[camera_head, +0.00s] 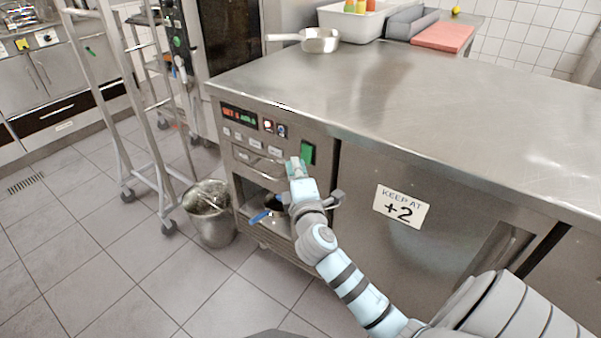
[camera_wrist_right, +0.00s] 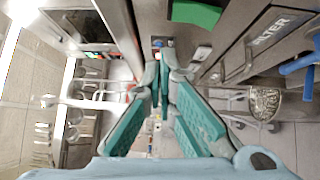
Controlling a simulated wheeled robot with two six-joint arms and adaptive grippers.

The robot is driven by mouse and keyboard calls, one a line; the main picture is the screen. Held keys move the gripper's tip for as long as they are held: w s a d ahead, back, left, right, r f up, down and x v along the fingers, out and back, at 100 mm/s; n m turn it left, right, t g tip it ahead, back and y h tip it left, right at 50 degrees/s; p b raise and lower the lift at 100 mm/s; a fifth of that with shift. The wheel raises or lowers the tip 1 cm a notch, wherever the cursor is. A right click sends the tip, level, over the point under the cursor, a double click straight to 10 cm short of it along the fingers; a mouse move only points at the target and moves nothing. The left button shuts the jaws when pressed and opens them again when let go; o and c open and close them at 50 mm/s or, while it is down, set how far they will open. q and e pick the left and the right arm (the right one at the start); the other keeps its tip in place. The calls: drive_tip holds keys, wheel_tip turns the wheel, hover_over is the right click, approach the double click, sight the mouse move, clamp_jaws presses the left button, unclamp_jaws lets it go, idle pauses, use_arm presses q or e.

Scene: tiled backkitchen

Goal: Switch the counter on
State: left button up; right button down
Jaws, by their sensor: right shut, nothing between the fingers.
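The steel counter (camera_head: 370,95) has a control panel on its left front. The panel carries a lit display (camera_head: 239,115) with red and green characters, a white-faced control (camera_head: 268,125) and a blue-faced control (camera_head: 282,131). A green plate (camera_head: 307,153) sits right of them; it also shows at the top of the right wrist view (camera_wrist_right: 196,12). My right gripper (camera_head: 295,166) is shut and empty in front of the panel, just left of and below the green plate. Its teal fingers converge in the wrist view (camera_wrist_right: 162,72). I cannot tell whether the tips touch the panel. My left gripper is not visible.
A metal bucket (camera_head: 212,228) stands on the floor left of the counter, near a wheeled rack (camera_head: 140,110). A blue-handled valve (camera_head: 260,216) is in the opening below the panel. A pan (camera_head: 320,41), white bin (camera_head: 352,22) and red board (camera_head: 443,37) lie on top.

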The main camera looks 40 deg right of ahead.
drive_tip(key=p+v, duration=0.1)
drive_tip(key=v, duration=0.5)
drive_tip(key=shift+s+a+r, duration=0.2)
drive_tip(key=shift+a+r, duration=0.05)
drive_tip(key=shift+r, duration=0.3)
